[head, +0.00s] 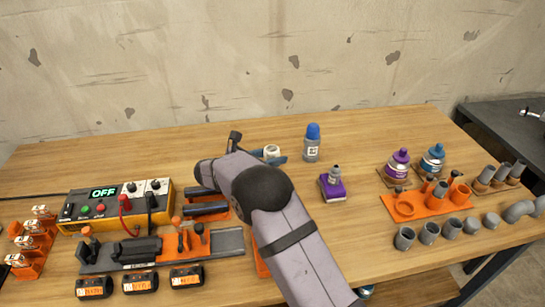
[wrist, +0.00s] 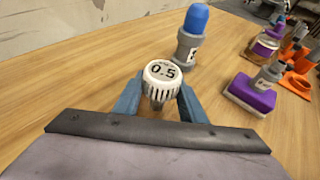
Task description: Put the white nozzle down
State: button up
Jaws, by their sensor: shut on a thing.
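The white nozzle (wrist: 162,78) has "0.5" on its top and is held between the two blue fingers of my gripper (wrist: 158,100) in the wrist view. In the head view the white nozzle (head: 271,151) shows at the tip of my gripper (head: 276,157), just beyond my arm. The fingers are shut on its sides. It appears upright, close to the wooden table (head: 120,155); I cannot tell whether it touches the surface.
A grey bottle with a blue cap (head: 312,143) stands close behind the nozzle. A purple block with a grey fitting (head: 332,186) is to the right. An orange rack (head: 428,205), grey pipe pieces and bottles fill the right side. An orange control box (head: 115,205) sits left. Table left of the nozzle is clear.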

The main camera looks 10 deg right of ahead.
jog(key=shift+f+b, duration=0.45)
jog(key=o, duration=1.1)
jog(key=shift+a, duration=0.1)
